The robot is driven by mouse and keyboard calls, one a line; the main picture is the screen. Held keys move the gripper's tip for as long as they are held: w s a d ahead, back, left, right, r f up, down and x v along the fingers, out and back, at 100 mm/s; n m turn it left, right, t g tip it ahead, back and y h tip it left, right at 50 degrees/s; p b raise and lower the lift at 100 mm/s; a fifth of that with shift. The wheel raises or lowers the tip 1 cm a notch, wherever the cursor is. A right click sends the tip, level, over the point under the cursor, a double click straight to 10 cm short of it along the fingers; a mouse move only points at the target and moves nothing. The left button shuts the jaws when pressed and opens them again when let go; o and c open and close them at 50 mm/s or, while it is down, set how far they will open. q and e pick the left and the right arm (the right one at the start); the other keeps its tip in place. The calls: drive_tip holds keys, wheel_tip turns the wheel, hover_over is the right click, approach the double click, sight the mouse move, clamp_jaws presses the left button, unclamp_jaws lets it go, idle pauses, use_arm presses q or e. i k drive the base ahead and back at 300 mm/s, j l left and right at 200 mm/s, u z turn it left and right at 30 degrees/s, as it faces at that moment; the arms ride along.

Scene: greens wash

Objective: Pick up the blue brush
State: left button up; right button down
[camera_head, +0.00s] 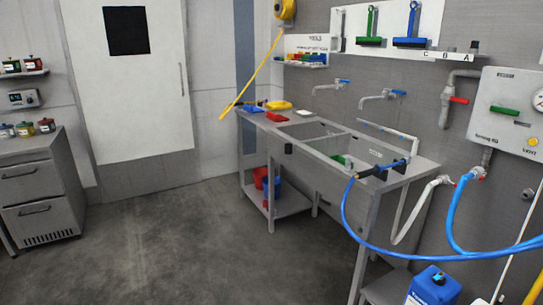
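A blue brush or squeegee (410,42) hangs upright on the white wall board (385,51) above the sink, with its wide head at the bottom and its handle up. A similar green tool (370,41) and a grey one (341,44) hang to its left. A small blue item lies among red and yellow items at the sink bench's far left end; it is too small to identify. Neither of my grippers is in view.
The steel sink bench (374,188) stands along the right wall, with a blue hose (349,222) looping from it. A blue canister (434,288) stands at the lower right. A drawer cabinet (40,190) is at the left. The middle floor is clear.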

sight(314, 60)
drive_tip(key=i+u, duration=0.15)
drive_tip(key=i, duration=1.2)
drive_tip(key=i+z, duration=0.25)
drive_tip(key=i, duration=0.3)
drive_tip(key=i+j+z, duration=0.2)
drive_tip(key=i, duration=0.35)
drive_tip(key=i+j+z, duration=0.25)
drive_tip(key=i, duration=0.25)
